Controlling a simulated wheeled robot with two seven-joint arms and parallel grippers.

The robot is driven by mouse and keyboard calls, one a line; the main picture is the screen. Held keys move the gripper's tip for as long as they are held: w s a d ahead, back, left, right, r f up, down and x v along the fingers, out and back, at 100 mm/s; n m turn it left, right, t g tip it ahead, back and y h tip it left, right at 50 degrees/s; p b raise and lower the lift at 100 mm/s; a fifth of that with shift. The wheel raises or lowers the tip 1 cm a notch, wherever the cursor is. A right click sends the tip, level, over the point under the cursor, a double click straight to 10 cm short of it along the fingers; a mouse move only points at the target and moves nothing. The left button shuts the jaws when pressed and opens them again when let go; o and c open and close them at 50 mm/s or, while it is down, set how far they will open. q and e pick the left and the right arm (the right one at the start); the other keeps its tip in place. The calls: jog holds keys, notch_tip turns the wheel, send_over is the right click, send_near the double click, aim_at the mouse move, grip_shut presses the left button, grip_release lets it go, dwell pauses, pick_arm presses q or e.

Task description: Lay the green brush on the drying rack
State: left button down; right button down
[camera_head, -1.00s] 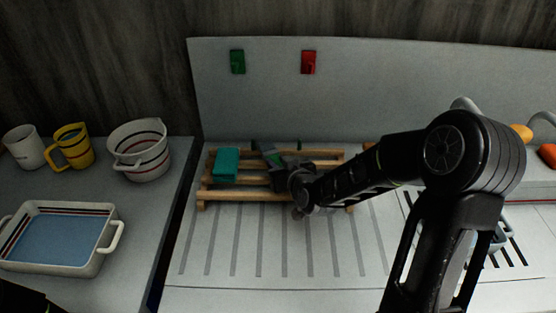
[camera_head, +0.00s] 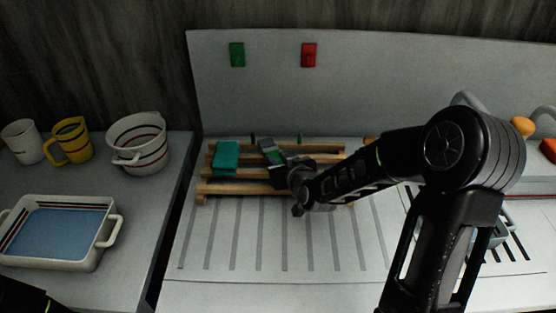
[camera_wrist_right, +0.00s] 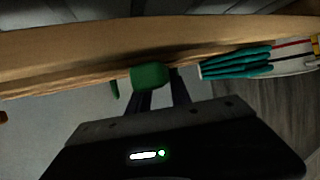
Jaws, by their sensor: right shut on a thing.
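The drying rack (camera_head: 226,188) is a wooden slatted frame at the back of the grooved counter in the head view. Its pale wooden bar (camera_wrist_right: 60,45) crosses the right wrist view. My right gripper (camera_head: 273,155) is over the middle of the rack, its fingers pointing to the back left. It is shut on the green brush, whose rounded green end (camera_wrist_right: 150,77) shows at the fingers in the right wrist view, close to the wooden bar. Most of the brush is hidden by the gripper, and I cannot tell whether it touches the slats. My left gripper is out of view.
Green (camera_head: 237,55) and red (camera_head: 308,55) hooks are on the back panel. At left stand a blue-bottomed tray (camera_head: 108,230), a yellow mug (camera_head: 72,143) and a white pot (camera_head: 138,147). The counter's front grooves are clear.

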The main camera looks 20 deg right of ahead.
jog(key=shift+f, duration=0.2)
jog(key=c, duration=1.1)
grip_release()
jog(key=shift+s, duration=0.1)
jog(key=b+v, duration=0.1)
jog(key=v, duration=0.6)
jog(key=shift+s+r+b, duration=0.2)
jog(key=shift+s+b, duration=0.1)
